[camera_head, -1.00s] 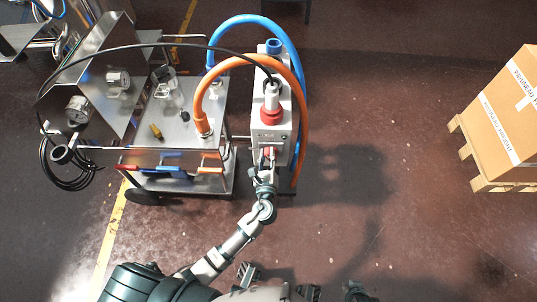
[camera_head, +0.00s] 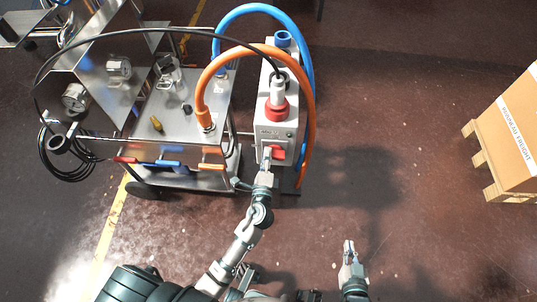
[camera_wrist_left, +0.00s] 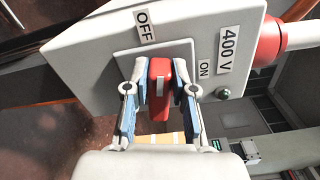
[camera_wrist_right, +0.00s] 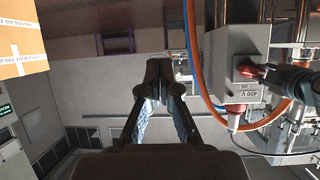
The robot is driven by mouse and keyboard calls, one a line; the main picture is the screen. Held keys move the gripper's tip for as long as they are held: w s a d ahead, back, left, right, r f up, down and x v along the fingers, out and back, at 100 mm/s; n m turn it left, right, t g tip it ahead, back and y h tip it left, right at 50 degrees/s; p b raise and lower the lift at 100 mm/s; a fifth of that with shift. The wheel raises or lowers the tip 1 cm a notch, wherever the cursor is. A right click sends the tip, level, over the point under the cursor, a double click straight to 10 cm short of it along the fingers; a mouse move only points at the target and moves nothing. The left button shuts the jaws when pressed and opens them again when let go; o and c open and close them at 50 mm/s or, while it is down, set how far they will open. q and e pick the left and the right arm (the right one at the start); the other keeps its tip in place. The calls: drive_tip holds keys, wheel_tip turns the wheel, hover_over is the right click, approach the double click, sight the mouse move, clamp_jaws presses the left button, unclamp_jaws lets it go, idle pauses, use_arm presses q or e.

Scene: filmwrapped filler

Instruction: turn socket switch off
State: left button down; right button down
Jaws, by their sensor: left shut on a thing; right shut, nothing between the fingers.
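The socket switch is a red lever (camera_wrist_left: 159,85) on a square plate of the grey socket box (camera_wrist_left: 195,30). In the left wrist view an OFF label (camera_wrist_left: 145,26) lies at the lever's upper left and an ON label (camera_wrist_left: 204,70) at its right. I cannot tell which setting the lever is at. My left gripper (camera_wrist_left: 160,75) is shut on the lever, one finger on each side. In the head view the red switch (camera_head: 277,152) is right of my left gripper's tip (camera_head: 266,156). My right gripper (camera_head: 349,244) is shut and empty, low and right of the box.
A red and white plug (camera_head: 277,103) with a black cable sits in the box above the switch. Orange (camera_head: 308,130) and blue (camera_head: 252,8) hoses loop around it. A metal cart (camera_head: 180,125) stands to the left. A carton on a pallet (camera_head: 510,135) is at right; floor between is clear.

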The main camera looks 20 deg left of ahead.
use_arm(q)
drive_tip(key=shift+s+f+n+b, duration=0.1)
drive_tip(key=shift+f+n+b, duration=0.35)
drive_tip(key=shift+f+n, duration=0.35)
drive_tip(key=shift+n, duration=0.6)
use_arm(e)
drive_tip(key=shift+w+a+r+t+y, duration=0.2)
drive_tip(key=shift+w+r+t, duration=0.15)
drive_tip(key=shift+r+t, duration=0.3)
drive_tip(key=shift+w+a+r+t+y, duration=0.2)
drive_tip(key=shift+w+r+t, duration=0.2)
drive_tip(key=shift+r+t, duration=0.25)
drive_tip(key=shift+w+a+r+t+y, duration=0.2)
drive_tip(key=shift+w+r+t, duration=0.15)
drive_tip(key=shift+r+t, duration=0.25)
drive_tip(key=shift+r, duration=0.1)
use_arm(q)
drive_tip(key=c, duration=1.2)
unclamp_jaws()
drive_tip(key=shift+o, duration=1.2)
drive_tip(key=shift+r, duration=0.25)
drive_tip(key=v, duration=1.2)
